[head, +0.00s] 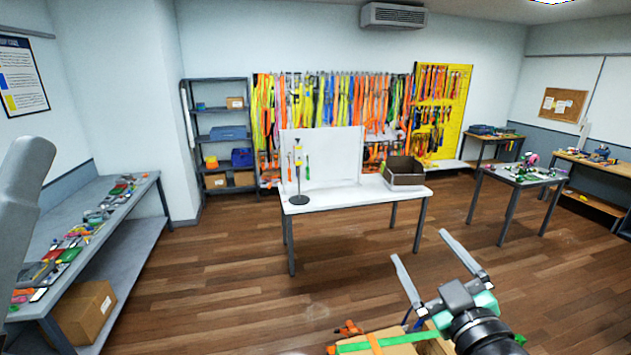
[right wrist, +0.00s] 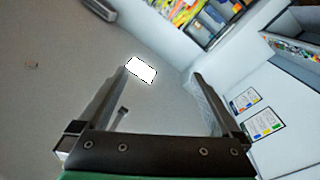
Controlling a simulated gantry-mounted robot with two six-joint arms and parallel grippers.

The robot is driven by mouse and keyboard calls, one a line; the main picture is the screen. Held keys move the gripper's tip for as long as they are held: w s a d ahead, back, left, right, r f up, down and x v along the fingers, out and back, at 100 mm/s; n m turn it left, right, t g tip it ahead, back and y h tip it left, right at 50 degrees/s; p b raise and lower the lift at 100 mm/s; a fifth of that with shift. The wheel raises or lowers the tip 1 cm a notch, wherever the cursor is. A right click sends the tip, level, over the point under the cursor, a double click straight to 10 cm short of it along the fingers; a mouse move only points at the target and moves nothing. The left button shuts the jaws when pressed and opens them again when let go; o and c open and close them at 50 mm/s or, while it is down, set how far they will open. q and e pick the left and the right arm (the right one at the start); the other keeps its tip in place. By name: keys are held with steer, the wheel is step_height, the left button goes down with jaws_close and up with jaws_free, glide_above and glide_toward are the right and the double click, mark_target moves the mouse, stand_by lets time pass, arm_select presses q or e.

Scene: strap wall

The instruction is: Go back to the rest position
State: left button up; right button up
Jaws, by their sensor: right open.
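My right gripper (head: 419,246) is at the lower right of the head view, in front of the white table (head: 340,201) and over open floor. Its two fingers are spread apart, with nothing between them. In the right wrist view the gripper (right wrist: 163,70) is also open and empty, facing the ceiling and upper walls. My left gripper is out of view; only a grey part of my left arm shows at the left edge of the head view.
A cardboard box with green and orange straps (head: 380,345) is at the bottom, near my right arm. The white table bears a dark open box (head: 404,178) and a stand (head: 299,175). A cluttered bench (head: 140,187) runs along the left. Wooden floor (head: 220,290) lies clear between.

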steer(key=s+r+m+t, duration=0.6)
steer(key=s+r+t, duration=0.2)
steer(key=s+r, duration=1.3)
steer(key=shift+a+r+m+t, duration=0.3)
steer(key=shift+a+r+t, duration=0.1)
steer(key=shift+r, duration=0.4)
steer(key=shift+s, duration=0.1)
steer(key=shift+d+h, duration=0.1)
steer(key=shift+h, duration=0.2)
